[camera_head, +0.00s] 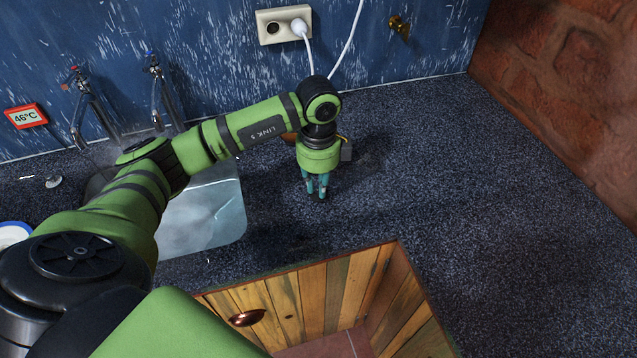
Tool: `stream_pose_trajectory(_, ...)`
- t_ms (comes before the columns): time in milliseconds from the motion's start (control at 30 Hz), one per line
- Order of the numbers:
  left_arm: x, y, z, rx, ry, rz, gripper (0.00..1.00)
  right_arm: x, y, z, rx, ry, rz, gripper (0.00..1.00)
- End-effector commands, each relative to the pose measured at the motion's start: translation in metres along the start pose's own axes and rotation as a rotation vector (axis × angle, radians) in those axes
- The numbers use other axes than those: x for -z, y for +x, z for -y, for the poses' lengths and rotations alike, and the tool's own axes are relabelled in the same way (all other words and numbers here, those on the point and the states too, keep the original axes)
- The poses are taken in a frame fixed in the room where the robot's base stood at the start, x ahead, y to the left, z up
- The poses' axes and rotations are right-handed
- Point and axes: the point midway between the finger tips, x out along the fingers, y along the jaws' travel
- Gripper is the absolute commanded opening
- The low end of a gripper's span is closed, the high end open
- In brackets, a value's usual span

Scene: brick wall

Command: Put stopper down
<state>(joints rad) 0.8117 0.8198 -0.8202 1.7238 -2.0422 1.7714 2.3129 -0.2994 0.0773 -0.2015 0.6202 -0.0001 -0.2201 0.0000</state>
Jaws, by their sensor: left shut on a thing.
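My left gripper (318,192) points down over the dark speckled counter (400,190), just right of the sink. Its fingers are close together, shut on a small dark thing at the tips, which I take to be the stopper. The fingers mostly hide it, so its shape is unclear. I cannot tell whether it touches the counter. My right gripper is not in view.
The sink (205,215) is left of the gripper, partly behind my left arm. Taps (160,85) and a socket (284,25) with a white plug are on the blue wall. The counter to the right is clear.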

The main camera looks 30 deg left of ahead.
Motion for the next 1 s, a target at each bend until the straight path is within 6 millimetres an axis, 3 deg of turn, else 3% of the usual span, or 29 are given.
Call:
stream_pose_trajectory(133,0.000,0.012,0.000,0.000,-0.001,0.000,0.00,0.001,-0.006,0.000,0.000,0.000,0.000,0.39)
stream_pose_trajectory(500,0.001,0.018,0.000,0.001,0.000,-0.001,0.00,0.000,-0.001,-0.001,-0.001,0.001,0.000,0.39)
stream_pose_trajectory(533,0.001,0.018,0.000,0.001,0.000,-0.001,0.22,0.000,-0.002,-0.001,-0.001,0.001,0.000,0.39)
stream_pose_trajectory(600,0.001,0.017,0.000,0.001,0.000,-0.001,0.42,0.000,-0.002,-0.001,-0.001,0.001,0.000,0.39)
stream_pose_trajectory(1000,0.001,0.010,0.000,0.002,0.000,-0.001,0.42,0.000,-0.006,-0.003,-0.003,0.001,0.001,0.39)
